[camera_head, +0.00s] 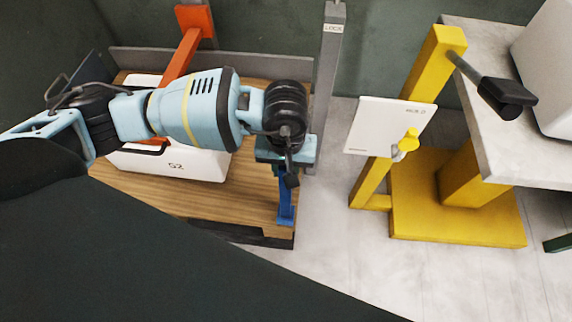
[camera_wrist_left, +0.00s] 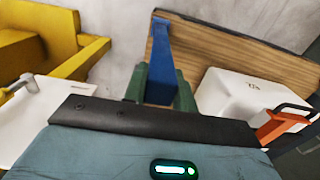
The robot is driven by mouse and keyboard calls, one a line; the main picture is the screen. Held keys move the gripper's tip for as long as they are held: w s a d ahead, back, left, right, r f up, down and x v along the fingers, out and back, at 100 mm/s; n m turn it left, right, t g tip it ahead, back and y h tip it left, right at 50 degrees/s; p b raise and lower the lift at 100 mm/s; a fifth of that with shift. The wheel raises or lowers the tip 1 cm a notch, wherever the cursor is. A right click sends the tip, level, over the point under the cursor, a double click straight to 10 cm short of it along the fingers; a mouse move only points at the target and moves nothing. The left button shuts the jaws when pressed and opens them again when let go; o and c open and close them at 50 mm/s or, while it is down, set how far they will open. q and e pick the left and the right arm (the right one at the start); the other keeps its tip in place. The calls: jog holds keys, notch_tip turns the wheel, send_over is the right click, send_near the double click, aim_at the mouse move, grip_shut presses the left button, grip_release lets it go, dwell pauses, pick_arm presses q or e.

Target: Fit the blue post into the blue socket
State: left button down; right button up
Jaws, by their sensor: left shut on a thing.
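The blue post (camera_head: 286,196) is a slim bar, seen below my left gripper near the right front corner of the wooden platform. My left gripper (camera_head: 278,169) is shut on it. In the left wrist view the blue post (camera_wrist_left: 161,48) stands out between the green fingers of the left gripper (camera_wrist_left: 160,80), its far end close to the platform's edge. Its lower end shows a wider blue foot in the head view. I cannot tell a separate blue socket from the post, nor whether the end touches the platform. My right gripper is not in view.
The wooden platform (camera_head: 230,202) carries a white box (camera_head: 190,165) and an orange post (camera_head: 185,52). A grey upright (camera_head: 328,70) marked LOCK stands just behind my gripper. A yellow stand (camera_head: 455,215) with a white panel (camera_head: 385,125) is to the right, beyond clear floor (camera_head: 330,210).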

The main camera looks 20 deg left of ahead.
aim_at(286, 193)
pick_arm(q)
jog(key=shift+f+b, duration=0.4)
jog(key=shift+f, duration=0.15)
jog(key=shift+f+b, duration=0.35)
jog(key=shift+f, duration=0.1)
jog(key=shift+f+b, duration=0.3)
jog(key=shift+f, duration=0.15)
jog(key=shift+f+b, duration=0.45)
jog(key=shift+f, duration=0.15)
jog(key=c, duration=1.1)
grip_release()
jog(key=shift+o, duration=0.2)
